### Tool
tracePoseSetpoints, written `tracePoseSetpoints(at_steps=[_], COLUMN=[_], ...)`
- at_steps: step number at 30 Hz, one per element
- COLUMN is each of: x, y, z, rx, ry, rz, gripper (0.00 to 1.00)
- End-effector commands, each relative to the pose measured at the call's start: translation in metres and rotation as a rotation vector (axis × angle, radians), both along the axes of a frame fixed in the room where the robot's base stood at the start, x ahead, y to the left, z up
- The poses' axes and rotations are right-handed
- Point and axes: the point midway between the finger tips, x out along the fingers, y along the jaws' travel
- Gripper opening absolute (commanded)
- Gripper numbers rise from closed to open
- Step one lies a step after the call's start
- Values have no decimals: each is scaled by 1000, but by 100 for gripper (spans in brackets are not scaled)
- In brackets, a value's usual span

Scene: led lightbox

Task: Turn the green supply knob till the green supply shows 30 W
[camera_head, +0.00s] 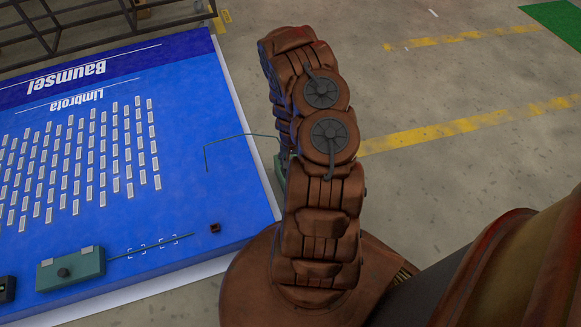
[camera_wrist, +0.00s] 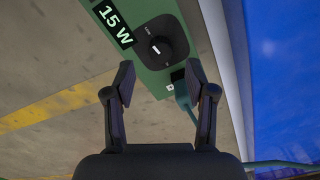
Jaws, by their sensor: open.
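The green supply (camera_wrist: 168,15) is at the top of the wrist view, with a dark display (camera_wrist: 115,24) reading 15 W. Its round black knob (camera_wrist: 161,42) has a pale pointer mark and printed labels around it. My gripper (camera_wrist: 160,76) is open and empty; its two fingers are apart, below the knob in the picture, and the knob shows between and beyond their tips. I cannot tell the remaining distance. In the head view only an edge of the green supply (camera_head: 279,172) shows beside my arm, which hides the rest and the gripper.
A teal plug (camera_wrist: 181,90) with a cable sits at the supply's edge, close to the right finger. The blue panel (camera_head: 225,120) with rows of light strips lies to the left. Another green box (camera_head: 72,270) with a dark knob stands on its front-left part.

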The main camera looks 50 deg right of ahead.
Motion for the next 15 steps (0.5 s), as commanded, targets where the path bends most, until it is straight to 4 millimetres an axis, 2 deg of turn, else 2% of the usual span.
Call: tracePoseSetpoints(at_steps=[1, 6, 15], x=[-1, 1, 1], y=[0, -1, 0], z=[-12, -33, -47], rx=[1, -2, -1], ry=[2, -1, -2], rz=[1, 0, 1], gripper=[55, 55, 55])
